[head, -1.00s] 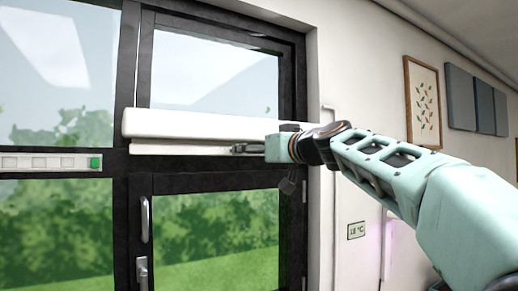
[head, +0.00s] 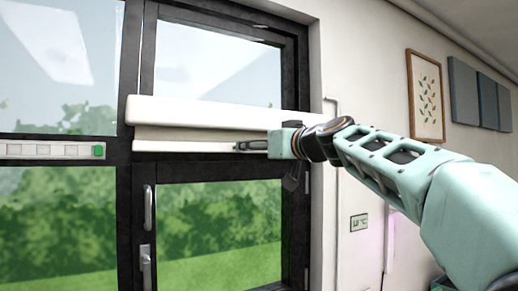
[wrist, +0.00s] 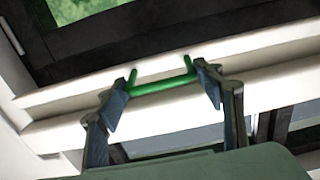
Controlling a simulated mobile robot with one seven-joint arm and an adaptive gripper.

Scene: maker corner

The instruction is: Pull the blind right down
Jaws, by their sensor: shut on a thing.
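The blind hangs on the window, with a long white housing (head: 215,114) above and a white bottom bar (head: 185,146) just below it. A narrow strip of cloth (head: 180,133) shows between them, so the blind is nearly fully up. My gripper (head: 250,146) is at the right part of the bottom bar. In the wrist view, a green U-shaped handle (wrist: 160,86) on the bar lies between my gripper's fingertips (wrist: 168,87), which are shut on it. The handle is hidden in the head view.
The dark window frame (head: 136,90) has a pane below the blind, with pale handles (head: 146,265) on its left. A white strip with a green end (head: 50,151) is at the left. A small display (head: 359,222) and a picture (head: 426,95) are on the right wall.

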